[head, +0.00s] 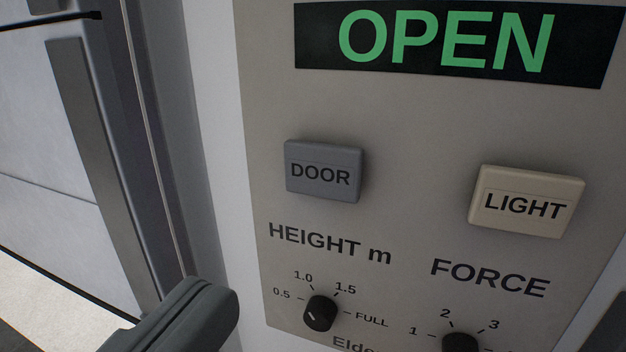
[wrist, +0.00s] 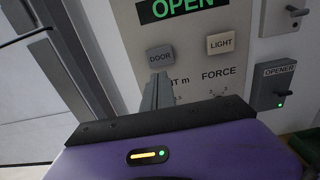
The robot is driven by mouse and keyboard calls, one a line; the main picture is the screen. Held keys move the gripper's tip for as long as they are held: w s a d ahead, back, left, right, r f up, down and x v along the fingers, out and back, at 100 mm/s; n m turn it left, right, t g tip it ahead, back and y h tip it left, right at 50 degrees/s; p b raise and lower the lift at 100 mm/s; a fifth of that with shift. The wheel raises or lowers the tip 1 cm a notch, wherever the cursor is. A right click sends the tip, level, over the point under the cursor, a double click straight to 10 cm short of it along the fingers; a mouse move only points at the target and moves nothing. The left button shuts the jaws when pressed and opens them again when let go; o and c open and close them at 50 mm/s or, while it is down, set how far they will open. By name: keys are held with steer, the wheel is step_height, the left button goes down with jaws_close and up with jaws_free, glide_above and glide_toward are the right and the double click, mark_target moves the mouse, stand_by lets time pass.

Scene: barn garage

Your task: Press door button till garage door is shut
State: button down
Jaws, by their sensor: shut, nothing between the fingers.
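The grey DOOR button (head: 323,171) sits on a beige wall panel (head: 415,130); it also shows in the wrist view (wrist: 160,56). The display (head: 450,42) above it reads OPEN in green. My gripper (head: 215,300) is shut and empty, at the lower left of the head view, below and left of the button. In the wrist view its fingertips (wrist: 161,78) appear just below the button; whether they touch it cannot be told there, but the head view shows them apart. White garage door panels (head: 60,220) stand at the left, with a pale strip below a dark lower edge.
A cream LIGHT button (head: 526,202) is right of the DOOR button. Below are the HEIGHT knob (head: 320,313) and the FORCE knob (head: 460,343). A grey OPENER box (wrist: 272,86) with a lever and green lamp is at the right. A grey door rail (head: 105,170) runs left of the panel.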

mark_target(321, 172)
steer(key=p+x, duration=0.1)
steer(key=x, duration=1.3)
